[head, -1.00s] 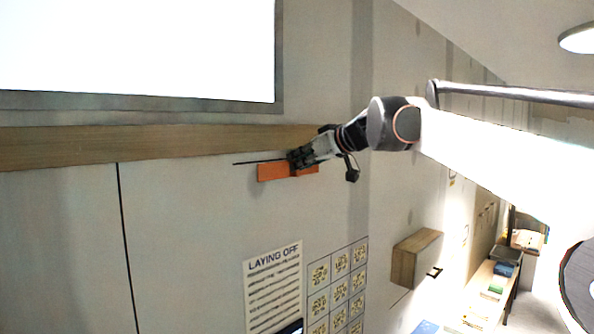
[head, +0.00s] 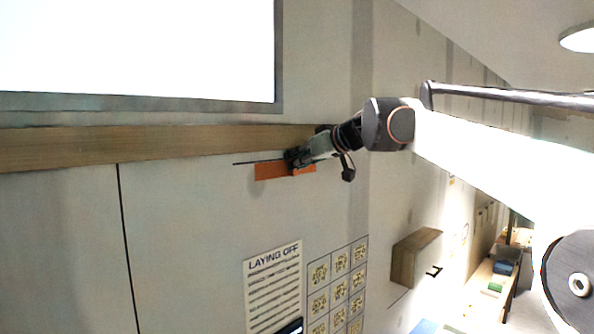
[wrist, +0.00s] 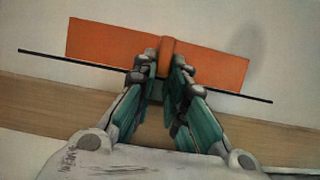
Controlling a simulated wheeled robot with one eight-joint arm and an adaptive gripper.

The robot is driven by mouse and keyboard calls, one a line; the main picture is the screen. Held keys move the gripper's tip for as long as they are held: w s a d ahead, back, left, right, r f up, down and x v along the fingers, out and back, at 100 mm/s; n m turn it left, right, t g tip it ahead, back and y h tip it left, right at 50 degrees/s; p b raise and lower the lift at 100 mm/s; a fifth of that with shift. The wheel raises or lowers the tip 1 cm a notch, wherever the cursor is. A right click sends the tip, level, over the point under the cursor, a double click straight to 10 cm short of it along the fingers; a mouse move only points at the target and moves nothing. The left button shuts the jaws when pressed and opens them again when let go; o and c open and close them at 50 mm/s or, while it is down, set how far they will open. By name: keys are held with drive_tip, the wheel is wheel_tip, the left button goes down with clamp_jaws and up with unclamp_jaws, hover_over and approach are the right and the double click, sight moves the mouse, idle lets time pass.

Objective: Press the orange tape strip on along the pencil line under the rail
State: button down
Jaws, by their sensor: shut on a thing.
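The orange tape strip (head: 270,171) is at the wall just below the wooden rail (head: 150,145), its edge close to the dark pencil line (head: 245,162). It also shows in the wrist view (wrist: 110,43), where it spans both sides of my gripper and tilts much like the line (wrist: 60,58). My gripper (wrist: 166,58) is shut on a raised orange ridge at the strip's middle; in the head view my gripper (head: 293,160) covers part of strip and line. Whether the strip touches the wall all along cannot be told.
A bright framed panel (head: 140,103) is above the rail. A "LAYING OFF" sheet (head: 272,285) and a grid chart (head: 340,275) are on the wall below. A wooden box (head: 412,258) juts out at right. The wall left of the strip is clear.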

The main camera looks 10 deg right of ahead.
idle(0.4)
drive_tip(key=c, duration=1.5)
unclamp_jaws()
drive_tip(key=shift+c, duration=0.2)
